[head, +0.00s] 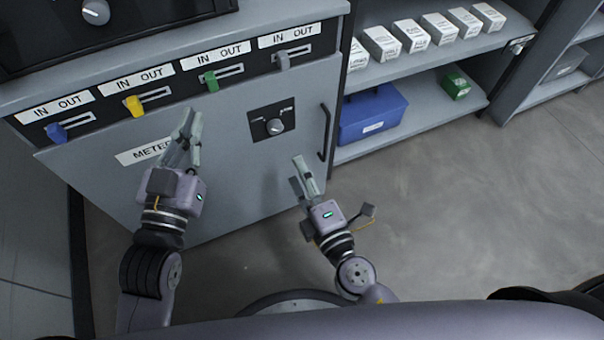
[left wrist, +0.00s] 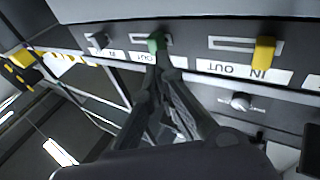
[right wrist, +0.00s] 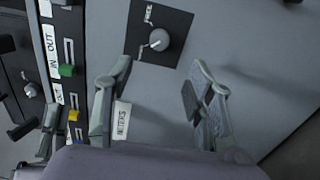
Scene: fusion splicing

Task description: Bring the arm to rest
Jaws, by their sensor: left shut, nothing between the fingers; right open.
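My left gripper (head: 191,122) is shut and empty in front of the grey cabinet's slider row. Its fingertips (left wrist: 160,62) show just beside the green slider in the left wrist view; I cannot tell whether they touch it. My right gripper (head: 300,172) is open and empty, in front of the cabinet door's right side. The right wrist view shows its fingers (right wrist: 160,78) spread apart, with the door behind. The blue slider (head: 57,132), yellow slider (head: 134,105), green slider (head: 211,81) and grey slider (head: 282,60) each sit at the left, IN end of their slots.
The door carries a rotary knob (head: 275,126), a METERS label (head: 143,151) and a dark vertical handle (head: 325,132). Shelves to the right hold a blue case (head: 372,112), a green box (head: 455,85) and several white boxes (head: 381,43). The floor (head: 440,200) at right is clear.

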